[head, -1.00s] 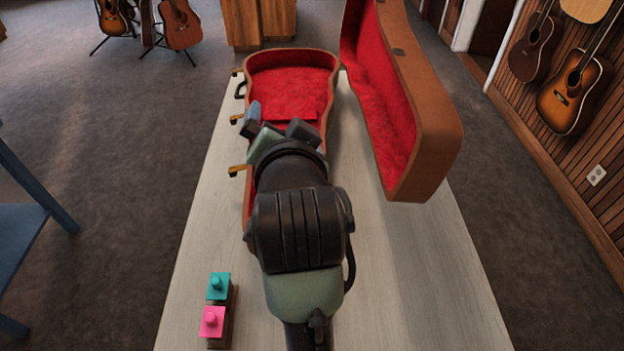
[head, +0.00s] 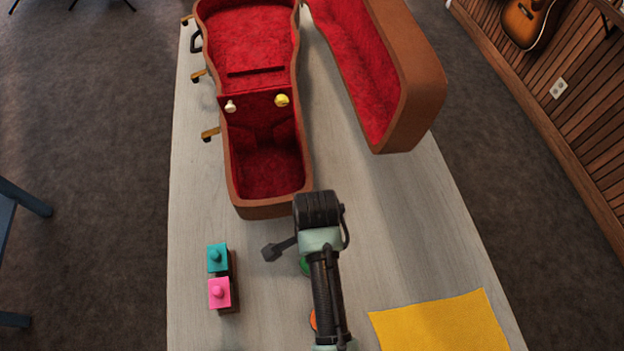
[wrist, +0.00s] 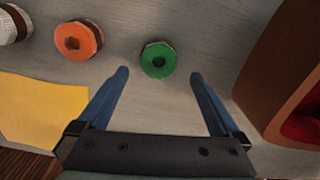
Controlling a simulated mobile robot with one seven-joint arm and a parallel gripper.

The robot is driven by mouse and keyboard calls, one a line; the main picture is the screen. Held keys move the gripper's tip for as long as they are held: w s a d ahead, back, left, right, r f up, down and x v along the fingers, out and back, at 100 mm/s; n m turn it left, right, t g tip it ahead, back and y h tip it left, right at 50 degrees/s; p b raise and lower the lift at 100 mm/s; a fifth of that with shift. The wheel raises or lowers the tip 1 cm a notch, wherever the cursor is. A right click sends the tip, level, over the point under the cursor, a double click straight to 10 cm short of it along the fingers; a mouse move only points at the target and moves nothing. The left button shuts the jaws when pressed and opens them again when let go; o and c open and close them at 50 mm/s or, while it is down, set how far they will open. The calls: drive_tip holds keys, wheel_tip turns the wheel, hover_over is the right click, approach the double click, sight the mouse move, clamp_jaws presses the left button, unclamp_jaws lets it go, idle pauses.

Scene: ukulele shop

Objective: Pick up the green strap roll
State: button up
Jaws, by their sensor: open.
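The green strap roll (wrist: 158,60) lies on the table, round with a dark centre hole, in the upper middle of the wrist view. In the head view only a sliver of it (head: 304,266) shows beside my arm; the rest is hidden. My gripper (wrist: 159,76) is open, with its two blue fingers spread left and right. The roll appears between and just beyond the fingertips, with nothing held. Whether the fingers are at its height I cannot tell.
An orange roll (wrist: 78,40) and a white roll (wrist: 14,24) lie left of the green one in the wrist view. The open instrument case (head: 270,211) stands beyond. A yellow cloth (head: 440,325) and a block with teal and pink knobbed tops (head: 219,292) flank my arm.

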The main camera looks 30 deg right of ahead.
drive_tip(key=f, duration=0.4)
drive_tip(key=shift+s+a+p, duration=0.1)
drive_tip(key=shift+a+p, duration=0.2)
drive_tip(key=shift+f, duration=0.7)
drive_tip(key=c, duration=1.5)
